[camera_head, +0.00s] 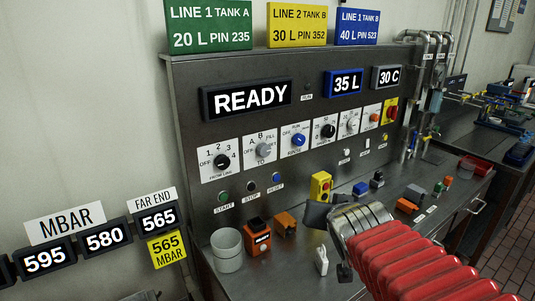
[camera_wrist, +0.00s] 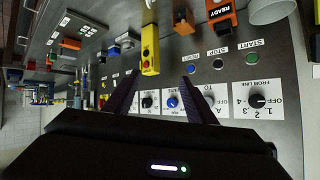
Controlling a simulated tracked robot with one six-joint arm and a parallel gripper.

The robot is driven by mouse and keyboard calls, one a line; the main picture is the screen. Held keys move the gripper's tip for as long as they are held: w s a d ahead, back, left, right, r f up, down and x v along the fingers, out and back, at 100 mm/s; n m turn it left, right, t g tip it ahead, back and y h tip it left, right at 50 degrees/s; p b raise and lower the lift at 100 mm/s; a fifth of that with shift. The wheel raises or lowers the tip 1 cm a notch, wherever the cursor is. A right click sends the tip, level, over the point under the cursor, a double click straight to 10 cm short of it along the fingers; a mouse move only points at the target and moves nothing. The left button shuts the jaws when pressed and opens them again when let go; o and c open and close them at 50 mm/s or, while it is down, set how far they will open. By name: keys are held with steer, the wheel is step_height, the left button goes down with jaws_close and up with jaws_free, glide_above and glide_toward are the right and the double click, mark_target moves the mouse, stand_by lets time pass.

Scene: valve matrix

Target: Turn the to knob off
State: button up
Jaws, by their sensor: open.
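The TO knob (camera_head: 263,150) is a grey knob on a white plate marked OFF, A, B and FILL, on the upright steel panel. In the head view my arm's end is over the bench, right of and below the TO knob.
A yellow button box (camera_head: 320,186), an orange-black device (camera_head: 259,238), an orange block (camera_head: 285,224) and a grey cup (camera_head: 227,250) stand on the bench below the panel. START, STOP and RESET buttons (camera_head: 250,186) sit under the knobs. A READY display (camera_head: 250,98) is above.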

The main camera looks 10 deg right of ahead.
mark_target(266, 151)
steer(key=w+a+r+t+y, duration=0.1)
steer(key=w+t+y, duration=0.1)
steer(key=w+y, duration=0.2)
steer(key=w+a+r+m+t+y, duration=0.1)
steer(key=w+a+r+t+y, duration=0.1)
steer(key=w+y, duration=0.3)
steer(key=shift+w+t+y, duration=0.3)
steer(key=shift+w+t, duration=0.3)
steer(key=shift+w, duration=1.35)
steer(key=shift+w+a, duration=0.1)
steer(key=shift+a, duration=0.05)
steer(key=x, duration=1.3)
steer(key=shift+w, duration=0.3)
steer(key=shift+c, duration=0.2)
steer(key=c, duration=1)
